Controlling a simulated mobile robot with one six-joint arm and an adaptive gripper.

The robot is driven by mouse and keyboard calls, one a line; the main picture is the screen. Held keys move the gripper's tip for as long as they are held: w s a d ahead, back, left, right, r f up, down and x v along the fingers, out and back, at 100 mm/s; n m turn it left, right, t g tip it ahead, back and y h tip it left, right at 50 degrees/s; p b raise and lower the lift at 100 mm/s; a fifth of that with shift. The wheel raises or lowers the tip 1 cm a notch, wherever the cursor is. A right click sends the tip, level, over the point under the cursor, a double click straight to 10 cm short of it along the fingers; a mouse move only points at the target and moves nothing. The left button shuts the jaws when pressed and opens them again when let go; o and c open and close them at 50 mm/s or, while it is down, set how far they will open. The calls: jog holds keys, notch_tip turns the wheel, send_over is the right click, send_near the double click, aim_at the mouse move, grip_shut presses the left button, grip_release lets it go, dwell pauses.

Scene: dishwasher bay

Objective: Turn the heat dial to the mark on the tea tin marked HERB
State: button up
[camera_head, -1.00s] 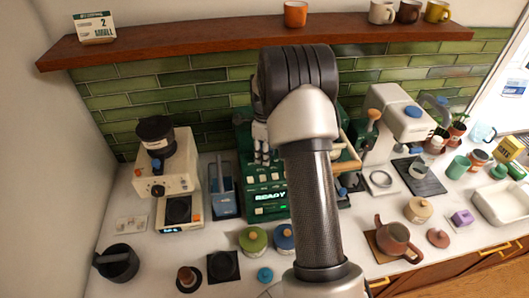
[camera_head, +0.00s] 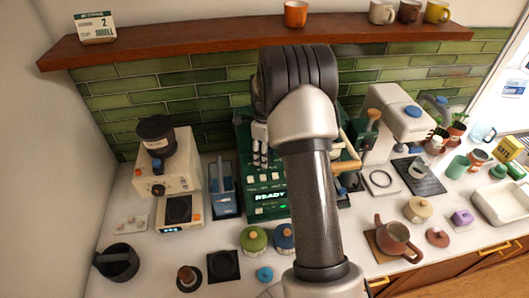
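The green machine (camera_head: 243,190) stands at the back middle, with a lit READY display (camera_head: 270,196) and several pale buttons. My gripper (camera_head: 260,157) is in front of its upper face, fingers pointing down. It is small and partly behind my arm, so I cannot tell if it is open, shut or touching anything. I cannot make out the heat dial; my arm covers much of the machine.
A white machine (camera_head: 395,120) stands right. A brown teapot (camera_head: 396,241) sits at the front right. A wooden shelf (camera_head: 210,37) runs above.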

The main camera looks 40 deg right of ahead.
jog(key=shift+w+d+r, duration=0.15)
jog(key=shift+w+r, duration=0.05)
jog(key=shift+r, duration=0.3)
notch_tip(320, 180, up, 6)
jog(key=shift+f, duration=0.1)
jog(key=shift+r, duration=0.6)
jog(key=shift+s+r, duration=0.1)
jog(key=shift+a, duration=0.2)
